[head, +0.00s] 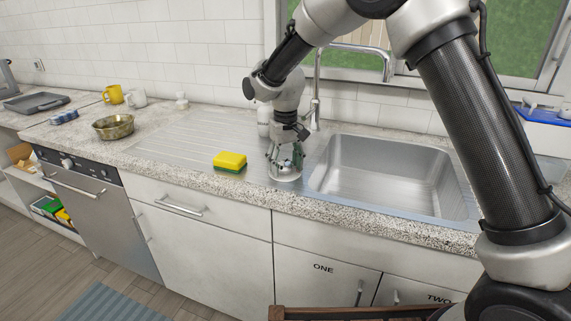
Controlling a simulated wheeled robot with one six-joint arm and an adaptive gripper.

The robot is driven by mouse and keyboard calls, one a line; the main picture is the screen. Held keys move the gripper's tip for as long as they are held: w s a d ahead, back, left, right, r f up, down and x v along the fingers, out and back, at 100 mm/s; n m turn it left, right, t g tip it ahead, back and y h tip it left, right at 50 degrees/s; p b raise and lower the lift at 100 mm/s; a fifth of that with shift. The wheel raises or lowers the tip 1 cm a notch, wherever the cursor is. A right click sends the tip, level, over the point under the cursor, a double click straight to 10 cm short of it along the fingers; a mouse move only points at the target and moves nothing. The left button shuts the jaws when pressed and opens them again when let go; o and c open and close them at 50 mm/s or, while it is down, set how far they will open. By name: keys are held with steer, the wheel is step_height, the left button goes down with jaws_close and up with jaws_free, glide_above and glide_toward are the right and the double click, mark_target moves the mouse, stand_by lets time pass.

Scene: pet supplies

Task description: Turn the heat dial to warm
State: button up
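A dark control panel (85,169) runs along the top of the steel-fronted appliance at the left, under the counter. A pale round knob (67,163) on it may be the heat dial; its markings and setting are too small to read. My gripper (284,163) points down over the counter between the yellow sponge and the sink. It is right above or against a small round silvery object (285,174), whose top it partly hides. I cannot tell whether they touch or whether the fingers are shut. My gripper is well to the right of the panel.
A yellow and green sponge (230,161) lies left of my gripper. The steel sink (393,177) and its faucet (316,85) are to the right. A brass bowl (114,126), yellow mug (113,94) and white mug (136,97) stand on the left counter. Floor before the appliance looks mostly clear.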

mark_target(285, 163)
step_height(285, 163, up, 12)
stand_by(0.6)
